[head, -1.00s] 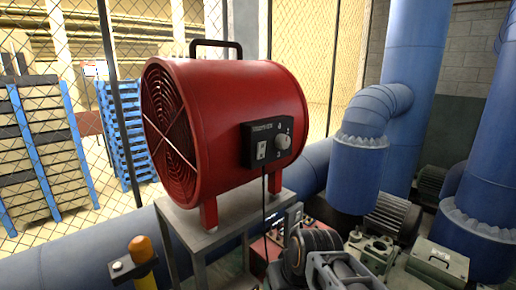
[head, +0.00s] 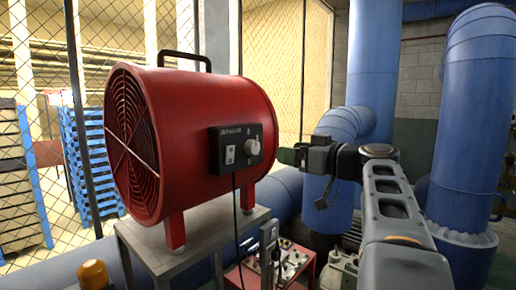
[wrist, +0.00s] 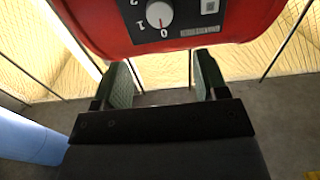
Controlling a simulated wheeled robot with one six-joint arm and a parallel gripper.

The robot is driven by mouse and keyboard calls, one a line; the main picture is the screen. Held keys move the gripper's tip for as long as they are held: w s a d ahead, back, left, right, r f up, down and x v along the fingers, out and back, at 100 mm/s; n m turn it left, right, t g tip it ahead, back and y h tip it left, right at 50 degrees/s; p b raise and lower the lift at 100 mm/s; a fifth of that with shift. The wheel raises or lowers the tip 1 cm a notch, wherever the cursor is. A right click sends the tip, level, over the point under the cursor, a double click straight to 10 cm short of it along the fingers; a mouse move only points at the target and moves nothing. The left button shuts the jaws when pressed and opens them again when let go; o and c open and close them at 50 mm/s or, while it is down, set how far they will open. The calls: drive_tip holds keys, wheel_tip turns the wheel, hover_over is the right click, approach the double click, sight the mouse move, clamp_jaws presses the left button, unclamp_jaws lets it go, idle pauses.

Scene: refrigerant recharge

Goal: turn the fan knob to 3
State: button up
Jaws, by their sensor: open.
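The red drum-shaped fan (head: 190,125) stands on a grey metal stand, with a black control panel (head: 226,160) on its right side. The pale round fan knob (head: 254,147) sits on that panel. In the wrist view the knob (wrist: 159,14) is near the top edge, with the marks 0, 1 and part of 2 beside it; its pointer seems to face 0. The mark 3 is not visible there. My gripper (head: 284,155) is just right of the knob, apart from it. In the wrist view my gripper (wrist: 164,76) is open and empty, its green fingers below the panel.
A black cable (head: 236,215) hangs from the panel. Blue pipes (head: 335,150) stand behind and right of my arm. A red box with fittings (head: 285,262) is below, and an orange-capped post (head: 93,274) is in front. A mesh fence is behind.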

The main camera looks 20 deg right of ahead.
sight(256, 147)
drive_tip(key=p+x, duration=0.3)
drive_tip(key=x, duration=0.8)
drive_tip(key=shift+f, duration=0.1)
drive_tip(key=c, duration=0.9)
